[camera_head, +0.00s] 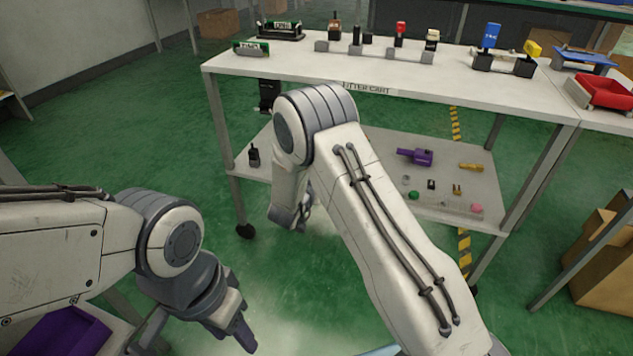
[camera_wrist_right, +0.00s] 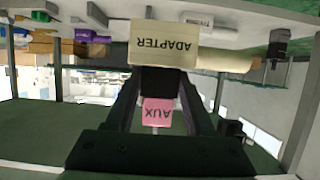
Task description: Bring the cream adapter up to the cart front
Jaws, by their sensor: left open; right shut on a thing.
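The cream adapter (camera_wrist_right: 163,43), a block lettered ADAPTER, shows upside down in the right wrist view. A dark part below it sits between the fingers of my right gripper (camera_wrist_right: 160,84), which is shut on it. A pink AUX piece (camera_wrist_right: 158,112) shows between the fingers; I cannot tell whether it is attached. In the head view my right arm bends down before the cart front, and the adapter cannot be made out there. The cart (camera_head: 290,62) has a white top lettered FITTER CART. My left gripper (camera_head: 242,326) is open and empty at the lower left, away from the cart.
Several fixtures with blue, red and yellow parts (camera_head: 490,45) stand on the cart top. The lower shelf (camera_head: 478,185) holds a purple tool (camera_head: 415,157) and small parts. A red tray (camera_head: 605,92) is at right. Green floor (camera_head: 150,140) is clear left of the cart.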

